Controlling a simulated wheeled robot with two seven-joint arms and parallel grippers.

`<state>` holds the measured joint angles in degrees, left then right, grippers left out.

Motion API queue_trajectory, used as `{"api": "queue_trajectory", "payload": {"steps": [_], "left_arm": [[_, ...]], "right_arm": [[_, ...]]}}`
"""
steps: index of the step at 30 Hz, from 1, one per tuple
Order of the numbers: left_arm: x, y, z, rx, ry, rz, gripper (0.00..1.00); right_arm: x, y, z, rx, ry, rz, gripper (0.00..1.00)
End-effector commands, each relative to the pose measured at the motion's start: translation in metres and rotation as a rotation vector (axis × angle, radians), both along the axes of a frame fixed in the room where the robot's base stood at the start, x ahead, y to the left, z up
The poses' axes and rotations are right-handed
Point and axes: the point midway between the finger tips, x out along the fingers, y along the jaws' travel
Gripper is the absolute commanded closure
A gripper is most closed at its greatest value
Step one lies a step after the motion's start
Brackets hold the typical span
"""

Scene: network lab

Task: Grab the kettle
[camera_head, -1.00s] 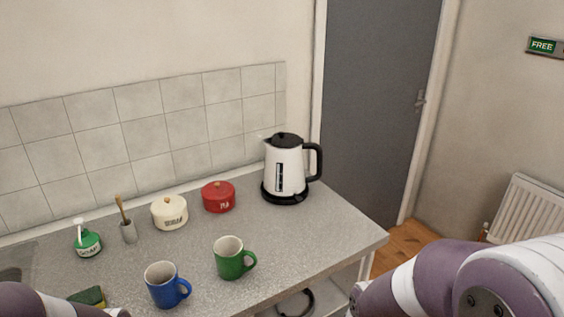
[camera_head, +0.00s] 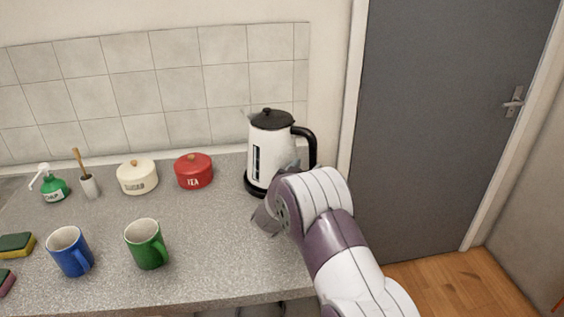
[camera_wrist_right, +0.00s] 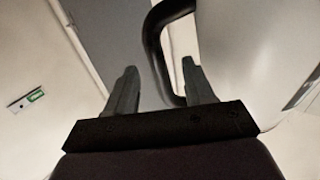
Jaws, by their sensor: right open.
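The kettle (camera_head: 272,150) is white with a black lid, black base and black handle (camera_head: 308,143). It stands upright at the back right of the counter, its handle facing right. My right arm reaches up from the lower right, its wrist just in front of the kettle and covering part of its base. My right gripper (camera_wrist_right: 160,70) is open. In the right wrist view the black handle (camera_wrist_right: 152,42) shows between its two fingers, nearer the right one; I cannot tell whether they touch. The kettle's pale body (camera_wrist_right: 250,55) fills the right side. My left gripper is out of view.
A red tea pot (camera_head: 194,172) and a cream sugar pot (camera_head: 137,177) stand left of the kettle. A green mug (camera_head: 147,246) and a blue mug (camera_head: 70,252) stand nearer the front. A soap bottle, brush holder and sponges are at left. A grey door (camera_head: 440,130) is at right.

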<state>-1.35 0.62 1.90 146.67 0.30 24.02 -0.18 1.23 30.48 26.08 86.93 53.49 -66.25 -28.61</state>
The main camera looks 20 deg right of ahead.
Motion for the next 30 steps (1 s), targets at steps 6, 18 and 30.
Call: {"api": "queue_trajectory", "payload": {"steps": [6, 18, 30], "left_arm": [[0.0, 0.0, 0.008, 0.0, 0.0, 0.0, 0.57], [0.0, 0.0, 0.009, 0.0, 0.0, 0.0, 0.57], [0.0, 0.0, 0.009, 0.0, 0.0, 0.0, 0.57]], "right_arm": [[0.02, -0.033, 0.0, 0.0, -0.001, -0.001, 0.47], [0.031, -0.044, -0.001, 0.001, -0.001, 0.002, 0.66], [0.03, -0.044, -0.002, 0.001, -0.002, 0.002, 1.0]]}}
